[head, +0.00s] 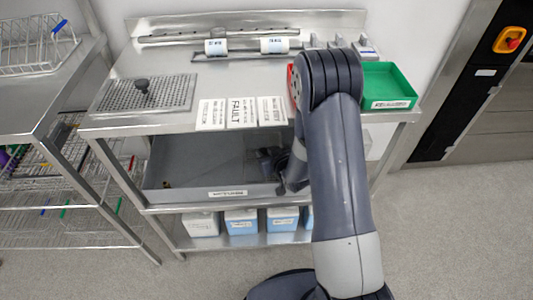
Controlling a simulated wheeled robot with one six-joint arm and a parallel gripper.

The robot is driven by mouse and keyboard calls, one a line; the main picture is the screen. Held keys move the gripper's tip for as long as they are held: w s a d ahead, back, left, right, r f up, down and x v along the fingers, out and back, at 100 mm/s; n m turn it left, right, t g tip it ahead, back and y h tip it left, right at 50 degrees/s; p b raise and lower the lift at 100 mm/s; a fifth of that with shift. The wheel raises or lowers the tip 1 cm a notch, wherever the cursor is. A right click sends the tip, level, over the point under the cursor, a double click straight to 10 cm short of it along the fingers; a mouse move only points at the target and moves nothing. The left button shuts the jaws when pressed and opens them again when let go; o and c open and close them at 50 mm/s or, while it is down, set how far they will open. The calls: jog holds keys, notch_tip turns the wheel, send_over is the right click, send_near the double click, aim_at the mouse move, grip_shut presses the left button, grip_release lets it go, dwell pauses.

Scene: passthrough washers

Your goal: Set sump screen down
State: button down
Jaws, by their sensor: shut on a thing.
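A grey perforated plate with a dark upright knob, which looks like the sump screen (170,88), lies flat on the left of the steel worktop. My gripper (285,184) is far from it, at the right of the grey tray (200,160) below the worktop. It is shut on a dark thing (266,158) that is small and partly hidden by the gripper and arm, so I cannot tell what it is. My arm hides much of the right side of the bench.
White cards (241,113), one reading FAULT, lie along the worktop's front edge. A green bin (387,82) stands at right, with a red one partly hidden by my arm. White and blue tubs (240,221) fill the bottom shelf. A wire rack (38,52) stands left.

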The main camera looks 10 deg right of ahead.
jog(key=shift+f+b, duration=0.55)
jog(key=shift+b, duration=0.2)
jog(key=c, duration=1.1)
grip_release()
jog(key=shift+o, duration=0.2)
jog(key=shift+r, duration=0.1)
jog(key=shift+r+p, duration=0.6)
jog(key=shift+p, duration=0.35)
jog(key=v, duration=1.2)
jog(key=shift+p, duration=0.3)
jog(key=shift+f, duration=0.1)
